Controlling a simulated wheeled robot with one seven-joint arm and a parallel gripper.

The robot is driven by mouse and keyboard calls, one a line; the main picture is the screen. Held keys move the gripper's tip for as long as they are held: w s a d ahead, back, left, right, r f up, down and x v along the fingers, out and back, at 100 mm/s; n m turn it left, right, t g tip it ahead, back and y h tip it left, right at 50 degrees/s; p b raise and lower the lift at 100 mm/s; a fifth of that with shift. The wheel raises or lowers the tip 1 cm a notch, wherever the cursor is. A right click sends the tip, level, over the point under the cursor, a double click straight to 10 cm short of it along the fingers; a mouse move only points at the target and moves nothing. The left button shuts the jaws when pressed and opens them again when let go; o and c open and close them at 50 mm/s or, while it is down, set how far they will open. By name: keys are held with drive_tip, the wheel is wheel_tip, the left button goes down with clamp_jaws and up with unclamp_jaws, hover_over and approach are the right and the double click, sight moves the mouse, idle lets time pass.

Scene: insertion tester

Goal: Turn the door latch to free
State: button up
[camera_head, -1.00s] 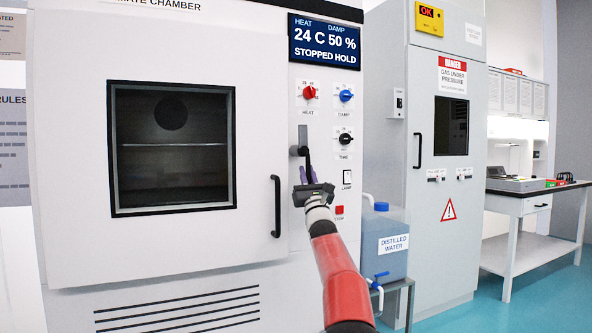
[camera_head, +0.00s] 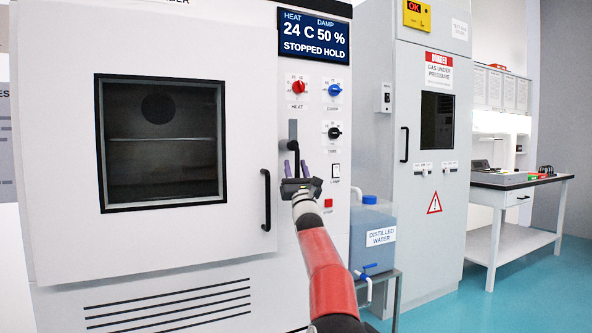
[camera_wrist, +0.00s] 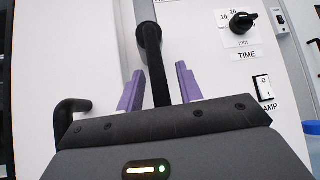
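The door latch is a black lever (camera_wrist: 160,75) on the white climate chamber. It hangs down from a round pivot, close to vertical, and also shows in the head view (camera_head: 293,148) below a grey slot plate. My gripper (camera_head: 296,168) is at the latch. In the wrist view its two purple fingers (camera_wrist: 158,88) stand apart, one on each side of the lever. A narrow gap shows between the lever and each finger. The lever's lower end is hidden behind the gripper body.
The chamber door (camera_head: 60,230) looks shut, with its black handle (camera_head: 266,200) left of my gripper. Knobs (camera_head: 335,132) and a lamp switch (camera_head: 336,171) are close on the right. A water container (camera_head: 372,250) stands lower right.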

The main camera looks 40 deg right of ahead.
drive_tip(key=shift+s+a+f+b, duration=0.1)
drive_tip(key=shift+s+f+b, duration=0.15)
drive_tip(key=shift+f+b, duration=0.25)
drive_tip(key=shift+b+v, duration=2.1)
drive_tip(key=shift+v, duration=1.3)
drive_tip(key=shift+s+a+r, duration=0.1)
